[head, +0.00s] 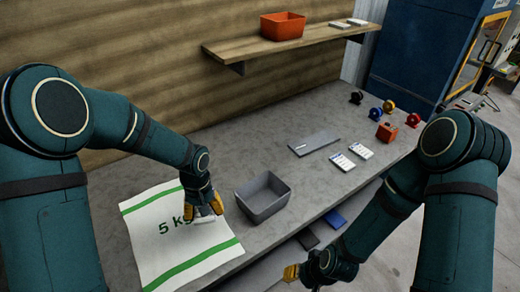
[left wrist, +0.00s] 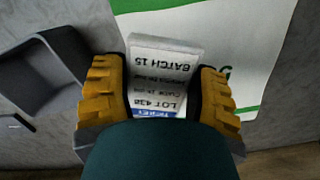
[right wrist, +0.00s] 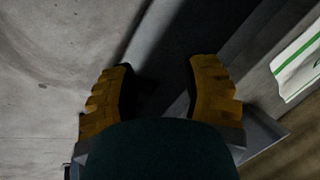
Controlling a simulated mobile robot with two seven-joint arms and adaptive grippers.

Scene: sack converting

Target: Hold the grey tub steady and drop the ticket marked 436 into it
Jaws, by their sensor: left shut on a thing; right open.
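The grey tub (head: 274,206) stands open and upright on the bench, right of the sack; it also shows at the left of the left wrist view (left wrist: 40,104). My left gripper (head: 205,207) is shut on a white ticket (left wrist: 165,65) over the sack, left of the tub. The ticket's print is upside down in the left wrist view and reads BATCH 15 and what looks like LOT 436. My right gripper (head: 292,273) is open and empty, low in front of the bench edge, apart from the tub; its spread fingers show in the right wrist view (right wrist: 160,90).
A white 5 kg sack (head: 165,250) with green stripes lies flat on the bench (head: 235,155). Two other tickets (head: 342,162) (head: 361,151) and a flat grey item (head: 312,143) lie farther right. Coloured rolls (head: 388,107) stand behind. An orange bin (head: 282,25) sits on the shelf (head: 300,43).

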